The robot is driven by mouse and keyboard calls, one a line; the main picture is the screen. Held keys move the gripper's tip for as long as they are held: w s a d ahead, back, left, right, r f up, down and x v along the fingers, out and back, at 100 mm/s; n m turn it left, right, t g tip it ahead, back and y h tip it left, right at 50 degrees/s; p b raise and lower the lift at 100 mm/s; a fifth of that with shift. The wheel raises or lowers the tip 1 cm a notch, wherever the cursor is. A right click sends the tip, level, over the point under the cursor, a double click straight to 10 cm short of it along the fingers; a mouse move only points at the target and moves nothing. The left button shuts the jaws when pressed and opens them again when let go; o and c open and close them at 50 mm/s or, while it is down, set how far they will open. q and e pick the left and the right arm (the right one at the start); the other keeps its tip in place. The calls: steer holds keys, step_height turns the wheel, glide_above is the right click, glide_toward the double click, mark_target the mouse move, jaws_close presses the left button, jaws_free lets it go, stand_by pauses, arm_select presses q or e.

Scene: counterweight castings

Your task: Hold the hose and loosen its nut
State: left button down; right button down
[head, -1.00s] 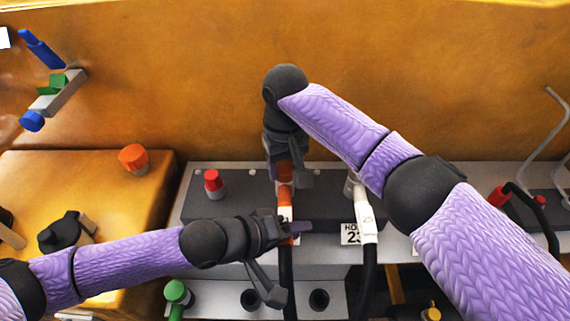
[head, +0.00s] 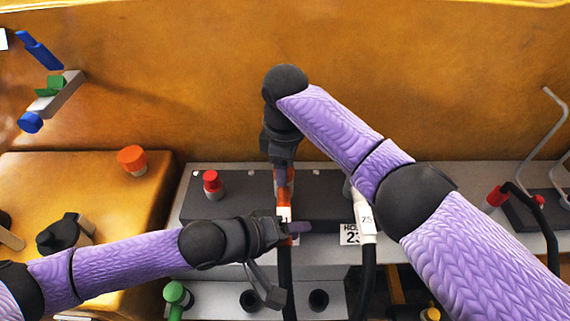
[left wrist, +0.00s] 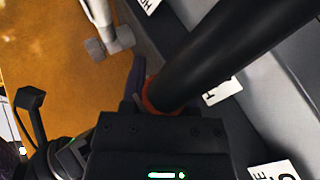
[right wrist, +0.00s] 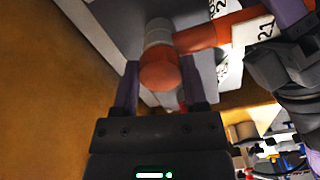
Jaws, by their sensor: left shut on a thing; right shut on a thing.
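The hose (head: 287,275) is black with an orange end and a white label (head: 284,214). It runs down from the dark block in the head view. My left gripper (head: 292,229) is shut on the hose at its orange part, and the black hose (left wrist: 205,50) crosses the left wrist view. My right gripper (head: 283,170) points down from above at the orange fitting. In the right wrist view, the round orange nut (right wrist: 160,70) sits between the two fingers of my right gripper (right wrist: 161,85), which is shut on it. The nut's far side is hidden.
A second hose with a white end (head: 367,222) stands just right, beside a plate reading 23. A red cap (head: 212,184) is on the block's left. A green-capped part (head: 176,295) is at front left. Bent grey pipes (head: 545,140) stand at far right.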

steer(key=shift+w+n, duration=0.1)
steer(key=shift+n, duration=1.9)
steer(key=shift+c, duration=0.6)
jaws_free()
step_height(320, 180, up, 12)
arm_select(q)
steer(key=shift+c, duration=1.4)
jaws_free()
